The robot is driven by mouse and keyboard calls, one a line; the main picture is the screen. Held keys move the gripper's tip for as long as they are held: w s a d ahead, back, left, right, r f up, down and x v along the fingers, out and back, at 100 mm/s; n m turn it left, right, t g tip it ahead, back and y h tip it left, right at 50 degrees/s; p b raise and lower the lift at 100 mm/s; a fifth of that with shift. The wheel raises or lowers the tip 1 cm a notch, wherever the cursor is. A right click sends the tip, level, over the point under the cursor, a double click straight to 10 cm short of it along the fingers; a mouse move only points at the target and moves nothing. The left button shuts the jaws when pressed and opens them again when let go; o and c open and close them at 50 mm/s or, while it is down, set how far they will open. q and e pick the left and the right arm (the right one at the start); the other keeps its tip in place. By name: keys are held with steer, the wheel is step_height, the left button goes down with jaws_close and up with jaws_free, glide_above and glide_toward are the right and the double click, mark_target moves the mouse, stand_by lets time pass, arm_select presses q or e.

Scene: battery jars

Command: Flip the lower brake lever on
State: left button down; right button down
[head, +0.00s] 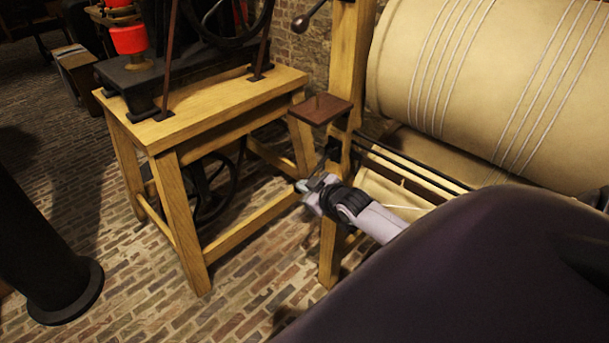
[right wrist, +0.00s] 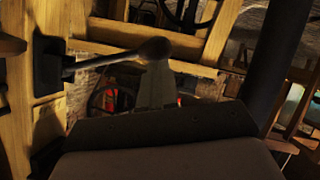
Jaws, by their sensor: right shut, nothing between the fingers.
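The lower brake lever (right wrist: 115,57) shows in the right wrist view as a dark rod with a rounded knob, running from a dark bracket on a wooden post. In the head view only a dark part of it (head: 324,161) shows below a small brown shelf. My right gripper (head: 304,184) is shut and empty, close beside the lever. In the right wrist view its grey fingers (right wrist: 156,86) point toward the knob, which overlaps their tips; I cannot tell whether they touch. My left gripper is not in view.
An upper lever with a dark knob (head: 300,23) sits higher on the wooden post (head: 350,60). The brown shelf (head: 319,109) juts out above my right gripper. A large cream roller (head: 480,80) is at right, a wooden table (head: 190,125) at left. Brick floor lies between.

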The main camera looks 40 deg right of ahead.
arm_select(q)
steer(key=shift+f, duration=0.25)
arm_select(e)
steer(key=shift+d+f, duration=0.2)
steer(key=shift+f, duration=0.65)
steer(key=shift+s+f, duration=0.1)
steer(key=shift+f, duration=0.05)
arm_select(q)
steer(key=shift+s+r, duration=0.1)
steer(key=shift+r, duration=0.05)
arm_select(e)
steer(key=shift+s, duration=0.1)
